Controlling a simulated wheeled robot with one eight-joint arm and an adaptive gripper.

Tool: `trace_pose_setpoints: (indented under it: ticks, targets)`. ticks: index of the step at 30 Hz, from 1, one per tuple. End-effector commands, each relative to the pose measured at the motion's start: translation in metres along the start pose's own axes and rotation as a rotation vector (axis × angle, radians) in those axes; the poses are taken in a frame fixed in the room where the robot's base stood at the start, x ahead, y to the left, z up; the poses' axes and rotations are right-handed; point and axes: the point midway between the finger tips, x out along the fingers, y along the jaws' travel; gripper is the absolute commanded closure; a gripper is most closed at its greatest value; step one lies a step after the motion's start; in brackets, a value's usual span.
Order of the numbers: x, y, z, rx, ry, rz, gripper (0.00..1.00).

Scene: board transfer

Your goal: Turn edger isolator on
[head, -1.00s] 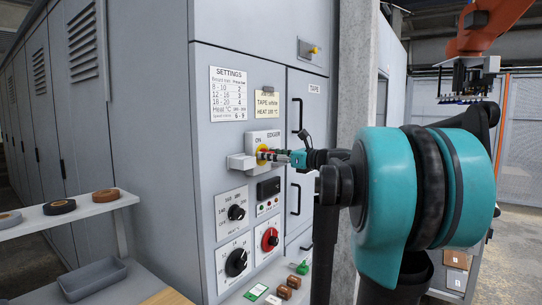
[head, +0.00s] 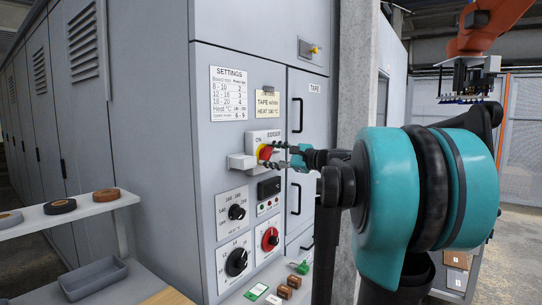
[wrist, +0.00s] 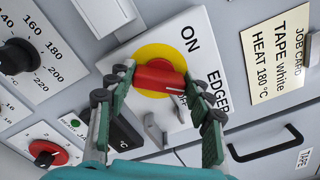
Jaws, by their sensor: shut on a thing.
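The edger isolator is a red handle (wrist: 160,76) on a round yellow plate (wrist: 150,53), on a pale box marked ON and EDGER. In the head view the red handle (head: 265,152) shows at the tips of my gripper (head: 272,154). In the wrist view my gripper (wrist: 160,92) has one finger at each end of the handle and is shut on it. The handle lies across the picture, between the fingers. The ON mark (wrist: 190,38) is clear of the fingers. The OFF mark is partly hidden beside the right finger.
Below the isolator are a display (head: 269,187), a black dial (head: 236,212) and a red dial (head: 270,239). A grey bracket (head: 243,161) juts out at the isolator's left. Cabinet door handles (head: 297,115) stand to the right. A shelf with tape rolls (head: 60,206) is at the left.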

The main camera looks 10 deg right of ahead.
Motion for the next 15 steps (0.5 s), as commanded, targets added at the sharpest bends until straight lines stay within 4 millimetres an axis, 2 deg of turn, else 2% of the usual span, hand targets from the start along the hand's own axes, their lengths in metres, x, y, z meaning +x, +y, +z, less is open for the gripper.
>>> trace_pose_setpoints:
  ticks: [15]
  targets:
    - [-0.0001, 0.0025, -0.0004, -0.462, 0.0, 0.001, 0.77]
